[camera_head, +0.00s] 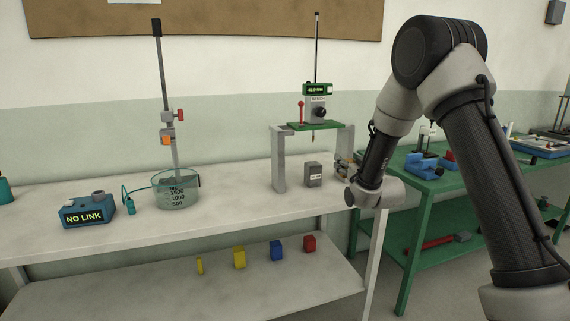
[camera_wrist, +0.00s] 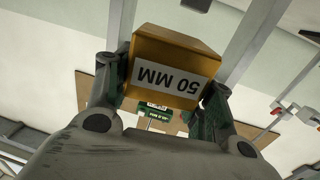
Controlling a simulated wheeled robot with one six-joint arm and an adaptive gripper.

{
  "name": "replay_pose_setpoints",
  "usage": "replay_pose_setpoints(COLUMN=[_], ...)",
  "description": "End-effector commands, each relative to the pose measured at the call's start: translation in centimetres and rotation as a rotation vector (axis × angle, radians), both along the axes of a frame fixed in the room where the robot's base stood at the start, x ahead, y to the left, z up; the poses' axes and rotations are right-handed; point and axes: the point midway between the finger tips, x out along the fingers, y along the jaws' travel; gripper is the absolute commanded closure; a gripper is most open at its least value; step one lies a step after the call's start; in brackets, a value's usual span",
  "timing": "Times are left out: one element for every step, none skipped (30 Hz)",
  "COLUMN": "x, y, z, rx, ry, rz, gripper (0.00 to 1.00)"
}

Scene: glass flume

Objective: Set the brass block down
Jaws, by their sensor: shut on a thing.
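The brass block (camera_wrist: 180,48), yellow-brown with a "50 MM" label, fills the upper middle of the wrist view, where the label reads upside down. My gripper (camera_wrist: 163,85) is shut on it, with a dark finger on each side. In the head view my gripper (camera_head: 346,167) is above the right end of the pale bench (camera_head: 235,215), just right of the gauge stand. The block is small and mostly hidden there, and I cannot tell a contact with anything below it.
The gauge stand (camera_head: 280,160) has a green top plate and digital readout. A grey block (camera_head: 313,174) stands under it. Left are a glass beaker (camera_head: 177,190) and a "NO LINK" box (camera_head: 87,212). Small coloured blocks sit on the lower shelf. A green table (camera_head: 440,180) is right.

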Motion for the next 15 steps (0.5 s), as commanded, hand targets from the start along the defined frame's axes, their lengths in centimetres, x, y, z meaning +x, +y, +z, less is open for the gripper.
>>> replay_pose_setpoints(x=[-0.8, -1.4, -2.2, -2.9, -3.5, -4.5, -5.2, -6.0, -6.8, -7.5, -8.0, -8.7, -9.1, -9.5, -9.9], y=[-0.7, -1.1, -1.7, -2.2, -2.7, -3.4, -3.8, -4.3, -4.8, -5.2, -5.5, -5.8, -6.0, -6.2, -6.4], z=[-1.0, -1.7, -2.6, -3.6, -4.4, -5.7, -6.6, -7.5, -8.6, -9.5, -10.3, -11.2, -11.8, -12.4, -13.1], rx=[0.000, -0.001, -0.001, -0.002, -0.002, -0.002, -0.003, -0.003, -0.004, -0.005, -0.004, -0.004, -0.003, -0.003, -0.004], ry=[0.001, 0.001, 0.002, 0.003, 0.003, 0.005, 0.005, 0.006, 0.004, 0.004, 0.003, 0.002, 0.002, 0.002, 0.001], rz=[-0.021, -0.035, -0.055, -0.070, -0.087, -0.106, -0.121, -0.135, -0.152, -0.163, -0.171, -0.181, -0.186, -0.190, -0.195], gripper=[1.00, 1.00, 1.00, 1.00, 1.00, 1.00, 1.00, 1.00, 1.00, 1.00, 1.00, 1.00, 1.00, 1.00, 1.00])
